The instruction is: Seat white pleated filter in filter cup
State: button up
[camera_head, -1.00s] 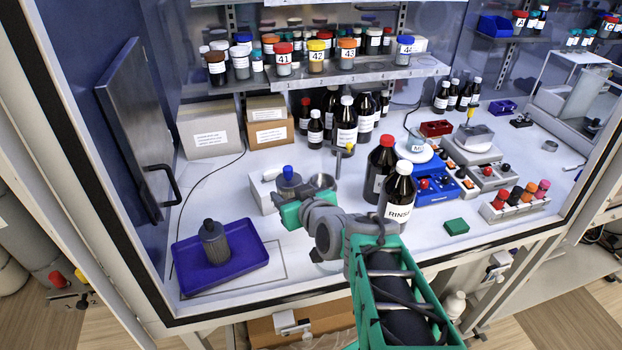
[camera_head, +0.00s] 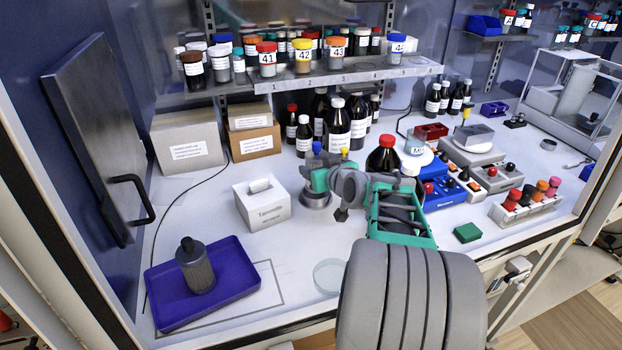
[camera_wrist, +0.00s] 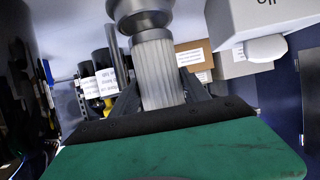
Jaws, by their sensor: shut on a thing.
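My gripper (camera_head: 318,180) is shut on the white pleated filter, which shows in the wrist view (camera_wrist: 158,75) as a light ribbed cylinder between the fingers. A blue knob (camera_head: 317,147) shows just above the gripper in the head view. The metal filter cup (camera_head: 317,198) stands on the bench directly below the gripper. In the upside-down wrist view, the filter's lower end meets or overlaps round metal parts (camera_wrist: 140,12). I cannot tell whether it is inside the cup. A dark grey pleated filter (camera_head: 196,268) stands in a purple tray (camera_head: 236,262).
A white wipes box (camera_head: 262,205) stands left of the cup. A yellow-topped fitting (camera_head: 345,153) and brown bottles (camera_head: 337,132) are close behind. A red-capped bottle (camera_head: 384,155) is to the right. A clear dish (camera_head: 329,275) lies in front; bench around it is free.

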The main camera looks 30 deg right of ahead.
jog(key=shift+w+d+f, duration=0.2)
jog(key=shift+w+f, duration=0.05)
jog(key=shift+f, duration=0.15)
notch_tip(320, 180, down, 4)
jog(key=shift+w+r+b, duration=0.15)
jog(key=shift+b, duration=0.35)
grip_shut()
jog(key=shift+a+f, duration=0.1)
jog(key=shift+f, duration=0.2)
jog(key=o, duration=1.1)
grip_release()
jog(key=shift+f, duration=0.15)
jog(key=shift+o, duration=1)
jog(key=shift+w, duration=0.1)
jog(key=shift+o, duration=1)
jog(key=shift+r, duration=0.35)
